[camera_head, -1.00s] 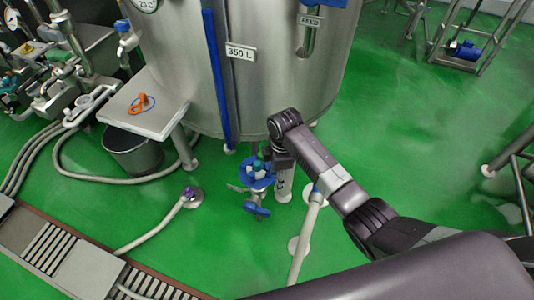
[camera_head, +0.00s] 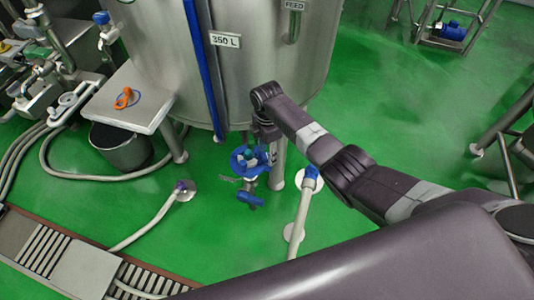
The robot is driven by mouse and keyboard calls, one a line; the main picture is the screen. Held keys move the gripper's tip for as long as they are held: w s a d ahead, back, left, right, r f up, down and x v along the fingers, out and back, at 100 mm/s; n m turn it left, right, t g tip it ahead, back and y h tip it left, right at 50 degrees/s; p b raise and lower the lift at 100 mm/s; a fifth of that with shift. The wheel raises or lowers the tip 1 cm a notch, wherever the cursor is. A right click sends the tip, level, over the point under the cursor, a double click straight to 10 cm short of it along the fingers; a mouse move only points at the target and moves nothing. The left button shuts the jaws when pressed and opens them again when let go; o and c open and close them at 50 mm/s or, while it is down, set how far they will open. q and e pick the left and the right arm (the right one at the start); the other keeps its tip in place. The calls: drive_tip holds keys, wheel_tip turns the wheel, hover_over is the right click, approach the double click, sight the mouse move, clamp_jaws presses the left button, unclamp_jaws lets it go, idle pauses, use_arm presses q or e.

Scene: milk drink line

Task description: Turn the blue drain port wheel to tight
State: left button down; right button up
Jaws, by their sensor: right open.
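The blue drain port wheel (camera_head: 238,165) is under the front edge of the steel tank, above a blue-handled drain fitting (camera_head: 249,199). My right arm comes in from the lower right, and its gripper (camera_head: 250,157) points down at the wheel. The gripper's fingers overlap the wheel in this view. It is open, and I cannot tell whether its fingers touch the rim. The arm's wrist hides part of the wheel's far side. My left gripper is not in view.
The steel tank (camera_head: 270,70) fills the upper middle. A steel side table (camera_head: 130,107) with an orange item (camera_head: 124,98) stands left, over a dark bucket (camera_head: 120,148). Hoses lie on the green floor. A floor drain channel (camera_head: 45,245) runs along the lower left. Open floor lies right of the tank.

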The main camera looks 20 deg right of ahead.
drive_tip(key=shift+f, duration=0.35)
drive_tip(key=shift+c, duration=0.5)
clamp_jaws()
